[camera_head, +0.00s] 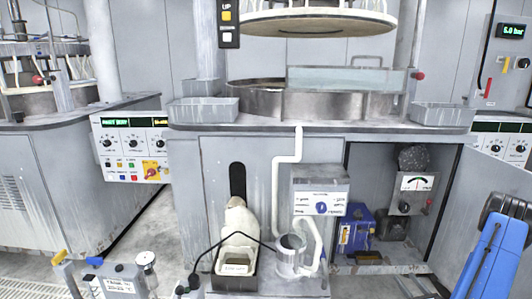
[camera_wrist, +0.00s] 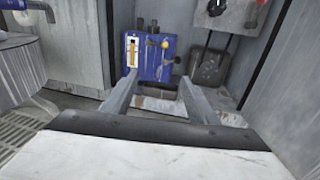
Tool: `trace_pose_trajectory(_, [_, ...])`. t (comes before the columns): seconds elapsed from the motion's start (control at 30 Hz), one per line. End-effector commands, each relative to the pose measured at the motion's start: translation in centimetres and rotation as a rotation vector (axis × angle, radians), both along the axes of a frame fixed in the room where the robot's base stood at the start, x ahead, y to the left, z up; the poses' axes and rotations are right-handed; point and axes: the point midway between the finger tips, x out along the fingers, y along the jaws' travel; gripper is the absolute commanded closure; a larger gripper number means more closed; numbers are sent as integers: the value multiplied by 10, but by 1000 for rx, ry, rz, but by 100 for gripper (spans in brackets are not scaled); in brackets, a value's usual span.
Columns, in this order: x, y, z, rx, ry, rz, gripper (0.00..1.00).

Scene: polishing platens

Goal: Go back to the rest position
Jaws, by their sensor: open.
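My gripper (camera_wrist: 158,92) shows in the wrist view, its two grey fingers apart with nothing between them. The fingers point toward the open cabinet bay (camera_head: 377,262) under the platen machine. A blue box (camera_wrist: 150,56) with a yellow-marked gauge stands beyond the fingertips, apart from them; it also shows in the head view (camera_head: 356,231). A blue and black part of my arm is at the right edge of the head view. My gripper is out of sight there.
The cabinet's open door (camera_head: 476,195) stands at the right. A white bottle (camera_head: 237,222) in a tray and a clear jug (camera_head: 291,252) with a white hose stand in front. The round platen basin (camera_head: 310,100) is above. Bare floor (camera_head: 150,235) shows at the left.

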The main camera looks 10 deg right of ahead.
Motion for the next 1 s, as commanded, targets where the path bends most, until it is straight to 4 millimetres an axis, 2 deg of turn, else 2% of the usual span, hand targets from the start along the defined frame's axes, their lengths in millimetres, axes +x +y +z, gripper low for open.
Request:
trace_pose_trajectory(0.17, [17,22,27,-31,-8,81,47])
trace_pose_trajectory(0.37, [38,60,67,-82,-16,213,47])
trace_pose_trajectory(0.5, [55,106,108,-144,-22,358,47])
trace_pose_trajectory(0.7, [65,176,163,-246,-26,571,47])
trace_pose_trajectory(1.0, [54,280,230,-427,-24,877,47])
